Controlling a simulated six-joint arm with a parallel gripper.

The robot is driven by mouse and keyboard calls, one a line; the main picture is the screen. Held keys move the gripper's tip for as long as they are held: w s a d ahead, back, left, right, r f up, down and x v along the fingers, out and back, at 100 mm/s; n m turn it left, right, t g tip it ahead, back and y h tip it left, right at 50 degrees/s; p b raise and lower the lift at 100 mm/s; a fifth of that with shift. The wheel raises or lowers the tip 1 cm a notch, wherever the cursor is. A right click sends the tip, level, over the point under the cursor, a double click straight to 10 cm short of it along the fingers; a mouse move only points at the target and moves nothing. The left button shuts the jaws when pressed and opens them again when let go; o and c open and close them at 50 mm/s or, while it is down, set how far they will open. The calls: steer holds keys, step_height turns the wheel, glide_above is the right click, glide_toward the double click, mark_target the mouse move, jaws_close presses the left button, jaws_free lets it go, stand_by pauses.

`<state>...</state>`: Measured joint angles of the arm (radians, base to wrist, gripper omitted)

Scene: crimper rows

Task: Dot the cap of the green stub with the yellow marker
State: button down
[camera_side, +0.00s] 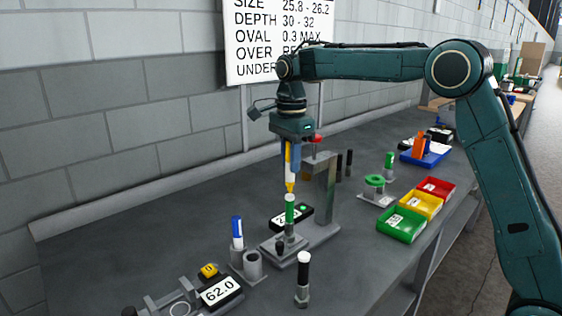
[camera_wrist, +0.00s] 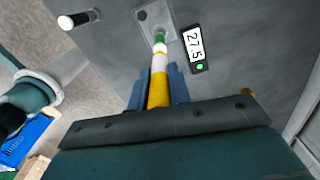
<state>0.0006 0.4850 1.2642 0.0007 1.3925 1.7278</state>
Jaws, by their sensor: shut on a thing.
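My gripper (camera_side: 293,163) is shut on the yellow marker (camera_side: 289,185), which points straight down. In the wrist view the marker (camera_wrist: 158,92) runs out between the blue fingers, with a white band near its far end. The green stub (camera_side: 290,212) stands upright in the gauge stand (camera_side: 286,249), directly below the marker. Its green part also shows in the wrist view (camera_wrist: 159,39), in line with the marker. The marker's lower end is at the stub's top; I cannot tell whether they touch. The cap's top face is hidden by the marker.
A display (camera_wrist: 195,48) reading 27.5 with a green light lies beside the stand. A grey column (camera_side: 325,190) rises close behind the gripper. A white-topped stub (camera_side: 303,270) stands in front, a blue-and-white marker (camera_side: 237,232) at left. Green, yellow and red bins (camera_side: 402,224) are at right.

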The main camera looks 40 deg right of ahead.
steer(key=shift+f, duration=0.4)
stand_by(0.6)
steer(key=shift+r, duration=0.15)
stand_by(0.4)
steer(key=shift+r, duration=3.4)
steer(key=shift+f, duration=0.1)
steer(key=shift+s+d+f+n, duration=0.15)
steer(key=shift+s+f+n, duration=0.25)
steer(key=shift+f, duration=0.2)
steer(key=s+d+f+n, duration=0.3)
steer(key=s+f+n, duration=0.55)
steer(key=f, duration=0.25)
steer(key=d+f+n, duration=0.3)
steer(key=f+n, duration=0.5)
steer(key=n, duration=0.2)
steer(key=shift+w+d+f, duration=0.3)
steer(key=shift+w+d, duration=0.05)
steer(key=shift+w, duration=0.05)
steer(key=shift+n, duration=0.25)
